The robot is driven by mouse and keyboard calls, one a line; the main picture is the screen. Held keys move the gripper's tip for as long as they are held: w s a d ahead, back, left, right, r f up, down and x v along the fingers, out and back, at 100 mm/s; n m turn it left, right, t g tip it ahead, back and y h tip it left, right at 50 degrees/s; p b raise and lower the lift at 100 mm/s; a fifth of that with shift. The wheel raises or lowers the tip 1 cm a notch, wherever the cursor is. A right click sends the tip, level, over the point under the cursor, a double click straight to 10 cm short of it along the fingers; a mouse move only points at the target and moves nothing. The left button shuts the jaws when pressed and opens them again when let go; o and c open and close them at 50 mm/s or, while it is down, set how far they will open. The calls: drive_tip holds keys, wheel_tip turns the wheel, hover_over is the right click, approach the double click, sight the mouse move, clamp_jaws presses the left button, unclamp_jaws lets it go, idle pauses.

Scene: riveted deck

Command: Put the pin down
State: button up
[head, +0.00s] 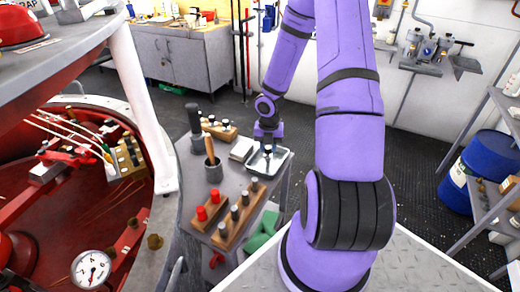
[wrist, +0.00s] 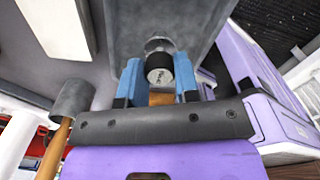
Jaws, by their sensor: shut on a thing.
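My gripper (head: 267,143) is over the small metal tray (head: 281,159) on the far right part of the grey work cart. In the wrist view its two blue fingers (wrist: 160,82) are closed on the pin (wrist: 159,70), which has a black band and a pale metal end. In the head view the pin (head: 267,151) shows as a small dark and pale shape below the fingers, within the tray's outline. The tray also fills the upper middle of the wrist view (wrist: 205,38). Whether the pin touches the tray floor cannot be told.
A white pad (head: 242,149) lies left of the tray. A grey mallet-like tool with a wooden handle (head: 210,150) stands further left, near a dark cylinder (head: 194,121). Wooden blocks with red and dark pegs (head: 228,234) sit at the cart's near end; another block (head: 222,130) is behind.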

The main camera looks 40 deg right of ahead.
drive_tip(key=o, duration=0.9)
drive_tip(key=shift+f, duration=0.1)
drive_tip(key=shift+o, duration=0.2)
wheel_tip(320, 180, up, 11)
wheel_tip(320, 180, up, 13)
drive_tip(key=m+h, duration=0.3)
drive_tip(key=m, duration=0.5)
hover_over(268, 147)
drive_tip(key=s+a, duration=0.2)
drive_tip(key=a, duration=0.5)
drive_tip(key=s+a+r+m+t+y, duration=0.3)
drive_tip(key=s+a+r+m+t, duration=0.2)
drive_tip(key=s+a+r+m, duration=1)
drive_tip(key=s+r+m, duration=0.1)
drive_tip(key=m, duration=0.2)
drive_tip(key=shift+s+r, duration=0.25)
drive_tip(key=shift+s, duration=0.05)
